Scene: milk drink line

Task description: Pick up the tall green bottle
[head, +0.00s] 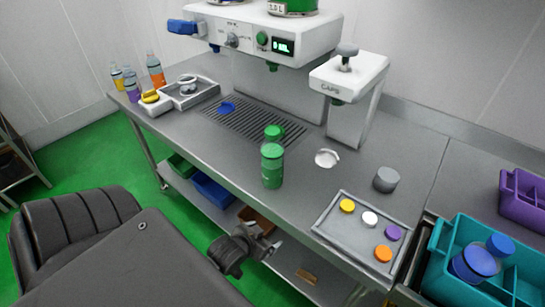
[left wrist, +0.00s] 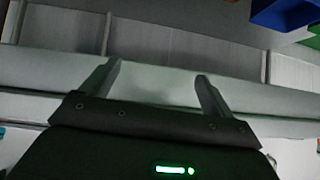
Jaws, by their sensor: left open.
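A tall green bottle (head: 271,168) stands upright on the grey steel counter, near its front edge in the head view. The bottle does not show in that view. My right gripper is not in view.
A drink machine (head: 262,32) stands behind a drip grate (head: 255,121). Right of the bottle are a white ring (head: 326,158), a grey cylinder (head: 386,179) and a tray (head: 338,237) of coloured caps. A teal crate (head: 452,285) is far right. Bins sit under the counter.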

